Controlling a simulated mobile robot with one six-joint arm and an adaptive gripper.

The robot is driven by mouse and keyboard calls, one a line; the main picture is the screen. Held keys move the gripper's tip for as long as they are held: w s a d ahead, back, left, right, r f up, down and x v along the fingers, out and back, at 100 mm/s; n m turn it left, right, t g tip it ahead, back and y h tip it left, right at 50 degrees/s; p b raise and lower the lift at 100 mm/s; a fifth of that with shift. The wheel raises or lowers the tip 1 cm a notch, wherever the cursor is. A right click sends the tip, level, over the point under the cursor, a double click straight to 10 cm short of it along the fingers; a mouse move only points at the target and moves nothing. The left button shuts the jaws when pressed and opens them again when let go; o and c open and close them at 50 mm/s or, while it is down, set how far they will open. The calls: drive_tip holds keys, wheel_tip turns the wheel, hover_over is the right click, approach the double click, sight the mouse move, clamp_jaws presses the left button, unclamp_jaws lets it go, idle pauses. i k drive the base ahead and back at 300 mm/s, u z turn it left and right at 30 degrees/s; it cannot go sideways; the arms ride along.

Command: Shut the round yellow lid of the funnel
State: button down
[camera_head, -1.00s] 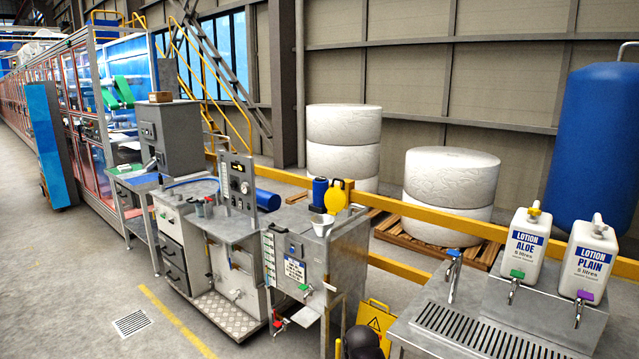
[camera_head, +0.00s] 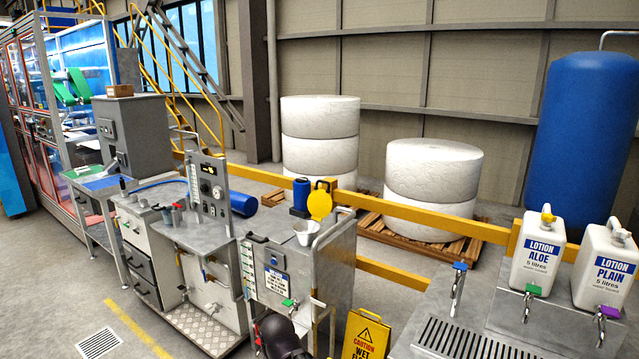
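The round yellow lid (camera_head: 320,204) stands upright, open, behind the white funnel (camera_head: 306,232). The funnel sits on top of a grey metal cabinet (camera_head: 335,240) with a sign and small taps on its front. A dark, rounded part at the bottom edge, in front of the cabinet, may belong to my arm. My gripper's fingers do not show in this view.
A blue canister (camera_head: 301,196) stands next to the lid. A yellow caution sign (camera_head: 366,336) stands right of the cabinet. A steel sink counter (camera_head: 470,338) with lotion jugs (camera_head: 537,250) is at the right. Open floor (camera_head: 50,300) lies at the left.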

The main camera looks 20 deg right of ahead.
sight(320, 204)
drive_tip(key=z, duration=0.3)
drive_tip(key=i, duration=0.95)
drive_tip(key=z, duration=0.45)
